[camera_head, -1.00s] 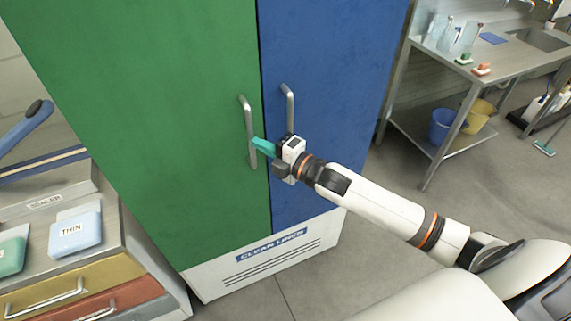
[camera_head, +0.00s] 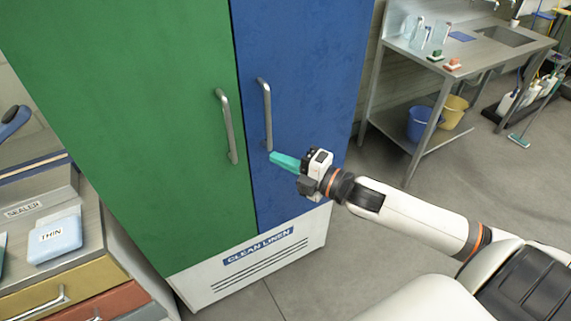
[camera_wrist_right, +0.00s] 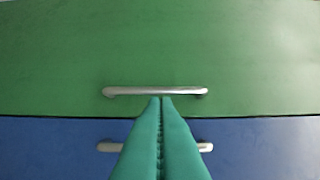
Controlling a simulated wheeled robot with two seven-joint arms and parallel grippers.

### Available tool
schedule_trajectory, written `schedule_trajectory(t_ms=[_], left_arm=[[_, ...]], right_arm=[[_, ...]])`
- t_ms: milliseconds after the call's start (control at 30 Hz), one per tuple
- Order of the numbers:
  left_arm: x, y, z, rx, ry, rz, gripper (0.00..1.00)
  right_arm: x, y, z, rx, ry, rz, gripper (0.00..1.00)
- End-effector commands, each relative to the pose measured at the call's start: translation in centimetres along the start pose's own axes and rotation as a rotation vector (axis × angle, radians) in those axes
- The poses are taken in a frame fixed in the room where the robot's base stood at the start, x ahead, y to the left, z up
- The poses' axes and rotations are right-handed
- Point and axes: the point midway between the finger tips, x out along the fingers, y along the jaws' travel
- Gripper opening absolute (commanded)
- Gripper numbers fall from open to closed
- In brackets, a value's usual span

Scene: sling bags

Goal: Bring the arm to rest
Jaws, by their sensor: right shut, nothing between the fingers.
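My right gripper (camera_head: 285,162) has teal fingers and is in front of the blue door (camera_head: 300,90) of the cabinet, just right of its handle in the head view. In the right wrist view the two fingers (camera_wrist_right: 160,125) lie together, shut and empty. They overlap the view of the blue door's handle (camera_wrist_right: 109,147) and point toward the green door's handle (camera_wrist_right: 155,91). The green door (camera_head: 120,100) and the blue door both look closed. My left gripper is not in view.
A counter with drawers (camera_head: 90,275) stands at the lower left, with a white and blue box marked THIN (camera_head: 55,238) on it. A steel sink table (camera_head: 480,60) with buckets (camera_head: 422,124) below stands at the right. Grey floor (camera_head: 350,240) is open between.

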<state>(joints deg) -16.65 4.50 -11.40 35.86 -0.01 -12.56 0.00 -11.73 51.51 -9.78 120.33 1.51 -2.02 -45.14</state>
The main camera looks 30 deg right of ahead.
Motion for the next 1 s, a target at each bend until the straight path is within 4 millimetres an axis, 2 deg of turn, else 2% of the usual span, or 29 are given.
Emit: schedule_trajectory(t_ms=[133,333,367,467,567,633,733,800,867,900,1000], left_arm=[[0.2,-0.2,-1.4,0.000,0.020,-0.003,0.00],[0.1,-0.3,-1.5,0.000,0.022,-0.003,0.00],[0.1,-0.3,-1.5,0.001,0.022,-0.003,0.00],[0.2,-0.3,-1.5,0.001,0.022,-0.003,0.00],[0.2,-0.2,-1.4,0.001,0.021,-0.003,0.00],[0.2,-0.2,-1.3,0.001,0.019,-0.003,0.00],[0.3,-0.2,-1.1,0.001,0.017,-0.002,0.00],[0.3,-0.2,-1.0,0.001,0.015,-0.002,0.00],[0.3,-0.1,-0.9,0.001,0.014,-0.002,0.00],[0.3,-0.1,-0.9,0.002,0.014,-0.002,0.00],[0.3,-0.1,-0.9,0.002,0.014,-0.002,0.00]], right_arm=[[-0.6,0.0,0.0,-0.001,-0.001,0.001,0.00],[-0.7,0.2,-0.3,0.006,0.006,0.004,0.00],[-0.7,0.6,-0.6,0.015,0.014,0.009,0.00],[-0.8,3.4,-2.4,0.080,0.073,0.047,0.00],[-1.5,8.8,-5.3,0.202,0.181,0.115,0.00],[-2.6,13.7,-7.2,0.310,0.273,0.174,0.00],[-4.8,21.0,-8.7,0.467,0.404,0.259,0.00],[-6.8,26.0,-9.0,0.573,0.493,0.319,0.00],[-8.7,30.2,-8.6,0.662,0.567,0.369,0.00],[-10.0,33.0,-8.1,0.720,0.615,0.402,0.00],[-13.7,39.5,-6.0,0.858,0.736,0.488,0.00]])
